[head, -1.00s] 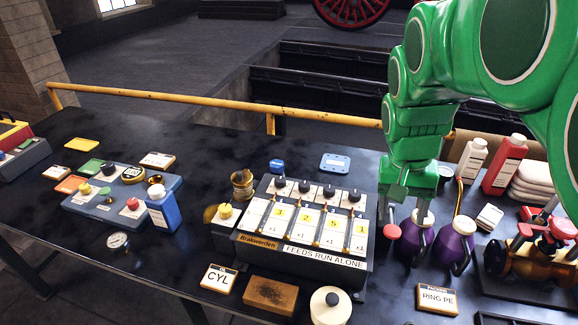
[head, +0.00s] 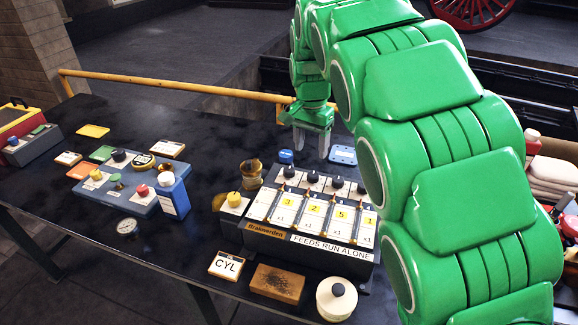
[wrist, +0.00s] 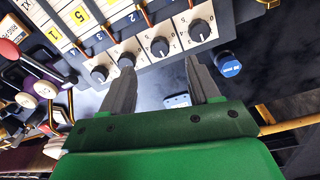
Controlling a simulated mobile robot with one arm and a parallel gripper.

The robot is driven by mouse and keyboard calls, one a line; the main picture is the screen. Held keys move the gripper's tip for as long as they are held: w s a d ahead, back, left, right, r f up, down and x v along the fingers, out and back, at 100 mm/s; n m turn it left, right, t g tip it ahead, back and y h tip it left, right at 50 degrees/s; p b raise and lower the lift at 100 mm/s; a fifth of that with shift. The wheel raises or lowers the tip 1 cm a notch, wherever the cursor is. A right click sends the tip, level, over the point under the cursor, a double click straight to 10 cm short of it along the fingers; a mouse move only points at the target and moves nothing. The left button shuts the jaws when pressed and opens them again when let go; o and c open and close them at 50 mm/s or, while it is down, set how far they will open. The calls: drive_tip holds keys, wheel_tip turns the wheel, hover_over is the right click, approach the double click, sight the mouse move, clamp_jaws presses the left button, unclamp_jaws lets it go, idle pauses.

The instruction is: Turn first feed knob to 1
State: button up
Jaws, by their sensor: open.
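The feed box (head: 262,238), marked "FEEDS RUN ALONE", stands on the dark table with a row of black knobs along its back edge. The leftmost, first knob (head: 289,172) shows at the far right of the row in the wrist view (wrist: 201,29). Number windows below the knobs read 3, 2, 5, 1 from left to right; the first knob's own setting is too small to read. My gripper (head: 311,153) is open and empty, pointing down behind the knob row. In the wrist view its fingers (wrist: 158,64) are apart, with the knobs beyond the tips.
A blue cap (head: 286,156) and a light-blue plate (head: 342,155) lie behind the box. A brass piece (head: 251,172) and a yellow-knobbed unit (head: 234,203) stand at its left. A yellow rail (head: 180,86) runs behind the table. My arm hides the table's right part.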

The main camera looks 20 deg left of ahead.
hover_over(289, 169)
wheel_tip(289, 169, down, 2)
drive_tip(key=shift+f, duration=3.85)
drive_tip(key=c, duration=1)
drive_tip(key=shift+c, duration=0.2)
